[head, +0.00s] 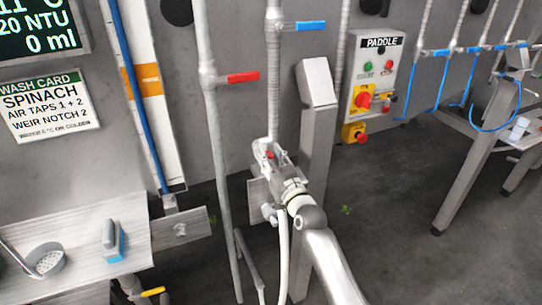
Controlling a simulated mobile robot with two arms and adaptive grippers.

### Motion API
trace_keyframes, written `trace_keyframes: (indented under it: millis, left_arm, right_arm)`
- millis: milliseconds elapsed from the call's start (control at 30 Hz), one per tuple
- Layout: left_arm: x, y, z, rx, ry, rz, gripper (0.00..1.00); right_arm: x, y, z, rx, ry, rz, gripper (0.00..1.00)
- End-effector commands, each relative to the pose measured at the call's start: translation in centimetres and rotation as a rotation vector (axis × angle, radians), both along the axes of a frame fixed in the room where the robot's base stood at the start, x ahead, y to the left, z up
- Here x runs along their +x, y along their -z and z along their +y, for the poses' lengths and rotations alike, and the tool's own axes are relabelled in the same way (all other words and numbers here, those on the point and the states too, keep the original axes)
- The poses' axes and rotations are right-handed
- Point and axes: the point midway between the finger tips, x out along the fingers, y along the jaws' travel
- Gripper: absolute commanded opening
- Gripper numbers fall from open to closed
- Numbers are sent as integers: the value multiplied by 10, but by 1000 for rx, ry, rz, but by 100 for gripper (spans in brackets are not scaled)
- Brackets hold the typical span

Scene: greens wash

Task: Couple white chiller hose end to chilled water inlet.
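My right gripper (267,152) is near the middle of the head view, at the lower end of a vertical pipe (272,85) with a blue lever (310,26). The gripper and wrist cover that end, so I cannot tell whether the fingers are open or closed on something. A white hose (284,255) hangs down from beneath my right wrist. Its upper end is hidden, and I cannot tell whether it touches the pipe. No label marks the chilled water inlet; the blue-lever pipe may be it. My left gripper is out of view.
A red-lever pipe (209,120) stands to the left and a grey post (317,125) close to the right. A PADDLE control box (372,75) is on the wall. A bench (85,225) with a blue-grey brush (113,240) is at lower left. Floor at right is open.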

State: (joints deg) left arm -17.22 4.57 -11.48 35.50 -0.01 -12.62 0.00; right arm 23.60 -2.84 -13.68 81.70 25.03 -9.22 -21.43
Motion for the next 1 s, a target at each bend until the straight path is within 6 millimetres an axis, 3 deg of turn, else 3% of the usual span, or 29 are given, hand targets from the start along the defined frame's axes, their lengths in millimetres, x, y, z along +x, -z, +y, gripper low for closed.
trace_keyframes:
  millis: [467,1000]
  left_arm:
    - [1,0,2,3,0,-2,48]
    - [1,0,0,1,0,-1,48]
  right_arm:
    - [-7,-1,-3,2,1,-5,36]
    - [-88,10,-29,-1,1,-3,36]
